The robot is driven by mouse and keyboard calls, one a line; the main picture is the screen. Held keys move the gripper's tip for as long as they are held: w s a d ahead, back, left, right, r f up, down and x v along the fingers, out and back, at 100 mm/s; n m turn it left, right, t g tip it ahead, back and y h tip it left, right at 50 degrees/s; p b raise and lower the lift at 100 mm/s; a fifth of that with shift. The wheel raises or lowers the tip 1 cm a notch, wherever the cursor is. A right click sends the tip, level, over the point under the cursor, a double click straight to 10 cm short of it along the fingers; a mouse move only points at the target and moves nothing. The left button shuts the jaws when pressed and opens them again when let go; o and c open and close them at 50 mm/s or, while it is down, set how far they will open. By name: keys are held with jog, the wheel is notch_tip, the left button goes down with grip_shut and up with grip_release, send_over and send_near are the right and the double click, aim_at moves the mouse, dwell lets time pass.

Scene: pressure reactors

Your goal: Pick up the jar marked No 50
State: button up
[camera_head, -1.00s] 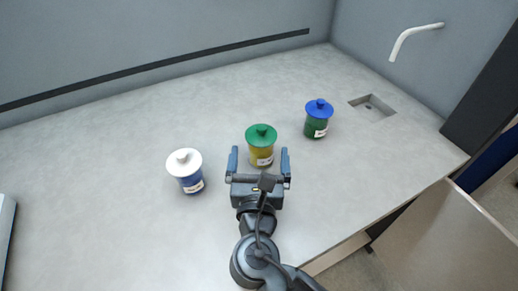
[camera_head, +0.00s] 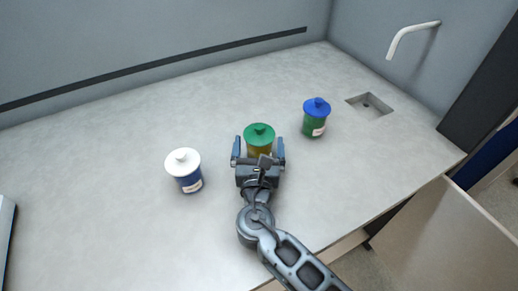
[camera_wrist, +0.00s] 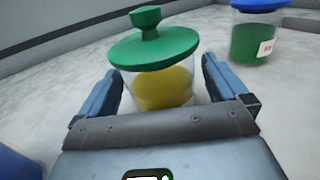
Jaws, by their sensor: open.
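A jar with a green lid and yellow contents (camera_head: 259,139) stands upright on the grey counter; it also shows in the wrist view (camera_wrist: 160,80). My gripper (camera_head: 259,150) is open, with one finger on each side of this jar and a gap visible on both sides in the wrist view. A green jar with a blue lid (camera_head: 315,118) stands to the right and farther back. A blue jar with a white lid (camera_head: 185,170) stands to the left. The label numbers are too small to read, and the middle jar's label is hidden by my gripper.
The grey counter (camera_head: 110,130) is clear around the jars. A small sink (camera_head: 370,106) and a white tap (camera_head: 408,38) are at the back right. The wall runs along the back, and the counter's edge is at front right.

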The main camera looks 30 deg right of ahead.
jog(key=shift+c, duration=0.4)
jog(key=c, duration=1.2)
